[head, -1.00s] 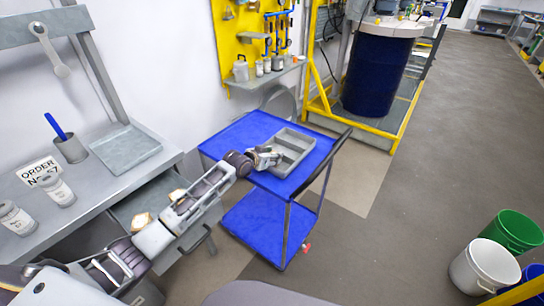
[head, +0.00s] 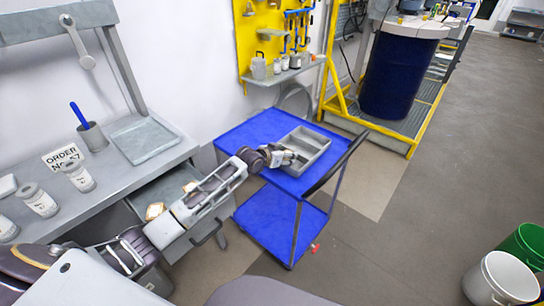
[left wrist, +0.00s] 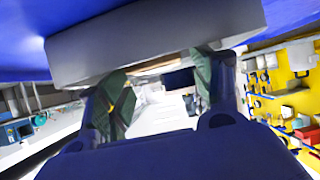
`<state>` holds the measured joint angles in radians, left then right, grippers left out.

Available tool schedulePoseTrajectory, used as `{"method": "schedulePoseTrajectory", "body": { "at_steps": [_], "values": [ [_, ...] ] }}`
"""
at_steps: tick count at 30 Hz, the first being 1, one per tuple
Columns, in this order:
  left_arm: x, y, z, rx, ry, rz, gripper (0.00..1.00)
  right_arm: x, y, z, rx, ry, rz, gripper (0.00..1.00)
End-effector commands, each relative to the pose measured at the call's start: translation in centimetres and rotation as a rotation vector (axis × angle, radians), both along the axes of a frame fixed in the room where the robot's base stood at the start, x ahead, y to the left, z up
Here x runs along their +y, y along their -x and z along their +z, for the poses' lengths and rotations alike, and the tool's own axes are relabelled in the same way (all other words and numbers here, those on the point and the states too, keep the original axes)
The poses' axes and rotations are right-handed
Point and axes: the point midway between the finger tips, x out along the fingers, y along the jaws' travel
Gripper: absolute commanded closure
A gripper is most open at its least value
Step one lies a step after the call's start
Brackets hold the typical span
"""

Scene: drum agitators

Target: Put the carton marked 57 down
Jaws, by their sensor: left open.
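My left gripper (head: 289,157) is at the near left edge of a grey divided tray (head: 316,143) on the blue cart (head: 240,133). In the left wrist view its two fingers (left wrist: 162,80) stand apart beside the grey tray wall (left wrist: 150,42). A thin tan strip (left wrist: 160,66) shows between the fingers at that wall; I cannot tell whether it is the carton. No carton with a readable 57 shows. My right gripper is not in view.
An open drawer (head: 172,190) under the bench holds small tan pieces (head: 155,210). A blue drum (head: 398,75) stands behind the cart. White (head: 500,280) and green buckets stand at lower right.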

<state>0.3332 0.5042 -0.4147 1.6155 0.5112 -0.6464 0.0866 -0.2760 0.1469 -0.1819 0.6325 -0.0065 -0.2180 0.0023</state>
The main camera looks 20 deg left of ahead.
Motion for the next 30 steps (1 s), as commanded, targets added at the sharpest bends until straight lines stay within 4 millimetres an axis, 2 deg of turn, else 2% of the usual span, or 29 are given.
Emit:
{"method": "schedulePoseTrajectory", "body": {
  "at_steps": [7, 23, 30],
  "values": [
    [0.6, 1.9, 1.1, -0.001, -0.002, -0.001, 0.35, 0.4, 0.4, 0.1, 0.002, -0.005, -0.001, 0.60],
    [2.1, 6.3, 3.6, 0.001, 0.000, -0.001, 0.35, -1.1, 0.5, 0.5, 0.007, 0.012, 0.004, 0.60],
    [2.8, 8.2, 4.6, 0.001, 0.000, 0.000, 0.35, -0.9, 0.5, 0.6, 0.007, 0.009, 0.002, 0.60]
  ]
}}
